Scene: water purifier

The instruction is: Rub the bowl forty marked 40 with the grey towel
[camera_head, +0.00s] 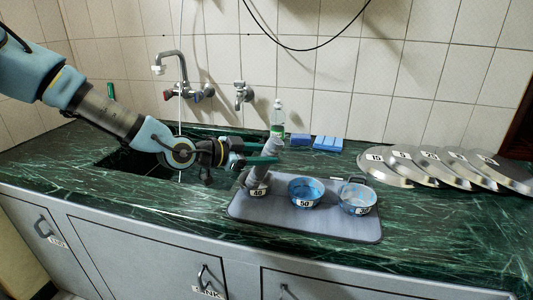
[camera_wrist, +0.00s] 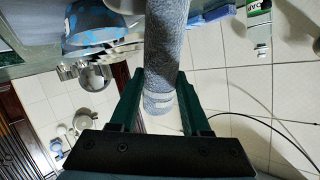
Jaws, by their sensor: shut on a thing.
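My gripper (camera_head: 270,153) has green fingers and is shut on the grey towel (camera_head: 260,176), a rolled, upright shape. In the wrist view the towel (camera_wrist: 165,50) stands between the two fingers. Its lower end reaches down to the bowl marked 40 (camera_head: 258,192), at the left end of the grey mat. My gripper is above the bowl.
On the grey mat (camera_head: 290,222), the bowl marked 50 (camera_head: 305,190) and another blue bowl (camera_head: 357,198) stand to the right. Numbered metal lids (camera_head: 400,167) lean farther right. A green bottle (camera_head: 278,118), blue sponges (camera_head: 327,143) and the faucet (camera_head: 182,66) are behind.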

